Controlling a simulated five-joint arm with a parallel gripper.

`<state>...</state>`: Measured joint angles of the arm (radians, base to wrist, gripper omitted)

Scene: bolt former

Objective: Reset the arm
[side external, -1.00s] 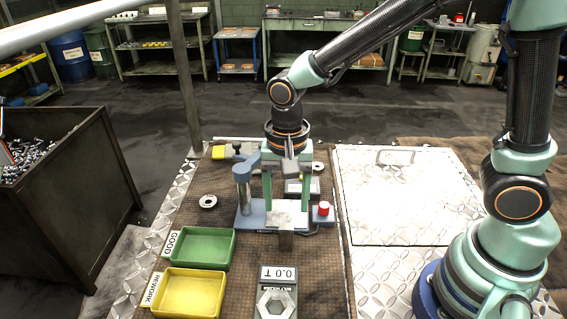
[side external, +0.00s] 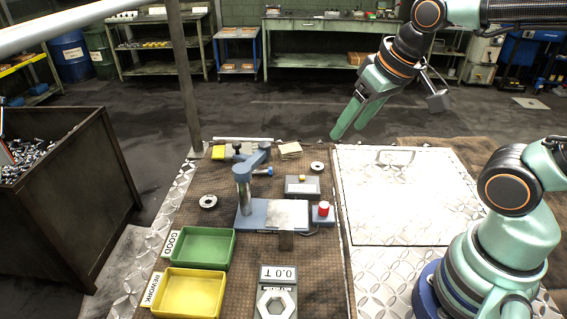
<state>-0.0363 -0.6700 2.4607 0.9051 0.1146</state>
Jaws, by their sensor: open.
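My gripper (side external: 350,122) is in the air beyond the far edge of the bench, above the dark floor. Its two green fingers point down and to the left, open, with nothing between them. My arm reaches in from the right and bends high at the top right of the picture. The gripper is clear of everything on the bench.
On the mat stand a blue-grey press (side external: 245,200) with a red button (side external: 323,208), a green GOOD tray (side external: 203,247), a yellow REWORK tray (side external: 187,293) and a gauge reading 0.0 T (side external: 278,285). A metal plate (side external: 405,200) lies clear at right. A bin of bolts (side external: 75,200) stands left.

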